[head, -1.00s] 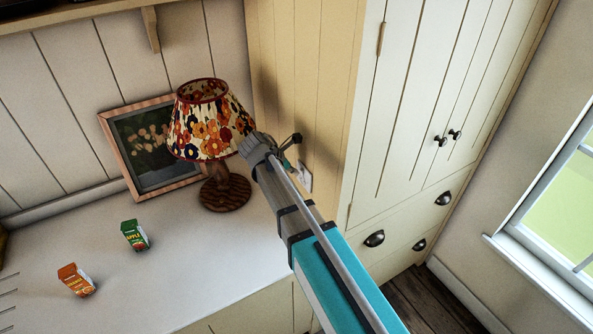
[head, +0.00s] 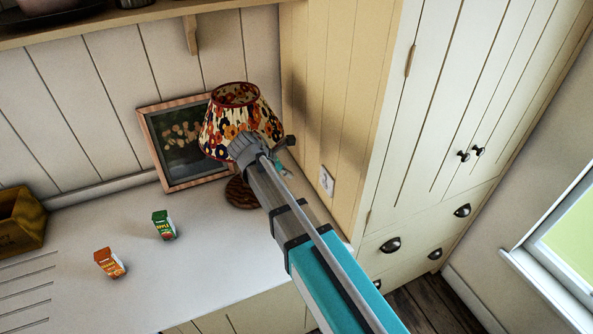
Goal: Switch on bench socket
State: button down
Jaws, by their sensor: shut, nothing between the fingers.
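The bench socket (head: 326,181) is a small pale plate on the cream side panel of the tall cupboard, just above the worktop. Its switch is too small for me to tell its position. My arm reaches up from the lower right, and my gripper (head: 284,158) is at its far end, mostly hidden behind the wrist. The gripper is shut and empty. In the picture it is left of the socket, apart from it, close to the lamp.
A lamp (head: 238,122) with a flowered shade stands behind my wrist, before a framed picture (head: 168,150). A green carton (head: 164,225) and an orange carton (head: 109,263) stand on the worktop (head: 190,275). A yellow-brown box (head: 20,222) is at the left. A shelf (head: 110,28) runs above.

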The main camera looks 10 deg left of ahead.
jog(key=shift+s+a+r, duration=0.2)
jog(key=shift+a+r, duration=0.1)
jog(key=shift+a, duration=0.05)
jog(key=shift+s, duration=0.1)
dwell(0.5)
